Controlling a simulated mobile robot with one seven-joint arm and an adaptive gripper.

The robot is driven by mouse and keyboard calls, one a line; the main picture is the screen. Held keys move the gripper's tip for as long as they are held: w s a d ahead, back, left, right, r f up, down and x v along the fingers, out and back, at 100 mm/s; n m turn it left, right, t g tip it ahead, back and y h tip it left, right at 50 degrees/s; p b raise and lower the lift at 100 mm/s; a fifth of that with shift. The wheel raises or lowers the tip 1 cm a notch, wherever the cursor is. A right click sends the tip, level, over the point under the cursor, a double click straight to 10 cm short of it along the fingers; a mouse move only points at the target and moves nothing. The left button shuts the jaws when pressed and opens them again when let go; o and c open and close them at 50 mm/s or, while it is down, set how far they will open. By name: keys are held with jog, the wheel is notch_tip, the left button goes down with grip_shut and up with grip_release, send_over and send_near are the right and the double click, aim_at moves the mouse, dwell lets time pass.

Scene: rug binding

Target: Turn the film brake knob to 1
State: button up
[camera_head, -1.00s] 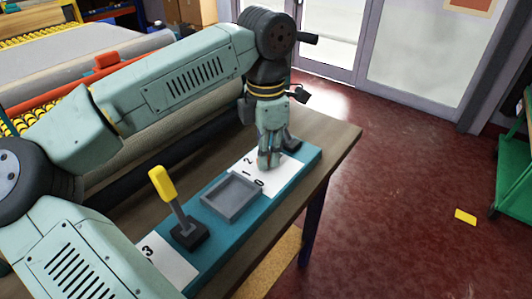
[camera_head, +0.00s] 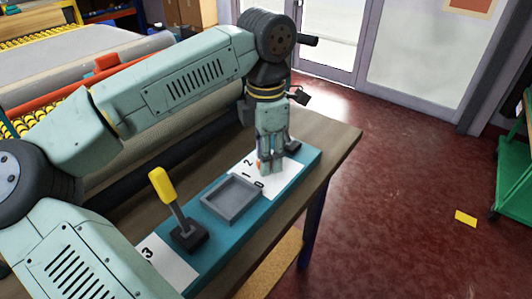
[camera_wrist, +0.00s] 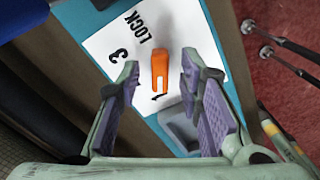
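The film brake knob is an orange bar (camera_wrist: 160,68) on a white label plate (camera_wrist: 105,42). In the wrist view it stands between the fingers of my gripper (camera_wrist: 157,72), with a gap on each side. The gripper is open and low over the plate. The knob's white-marked end points down the picture, close to a digit that looks like 1. "LOCK" and a 3 are printed at upper left. In the head view my gripper (camera_head: 271,170) hides most of the knob; the printed 2, 1 and 0 show beside it.
A grey tray (camera_head: 232,214) and a yellow-handled lever (camera_head: 163,186) stand on the same teal panel (camera_head: 212,253), nearer the camera. The panel lies on a wooden table (camera_head: 338,140). A roll of material lies behind my arm.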

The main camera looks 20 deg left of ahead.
notch_tip(320, 180, up, 12)
dwell(0.5)
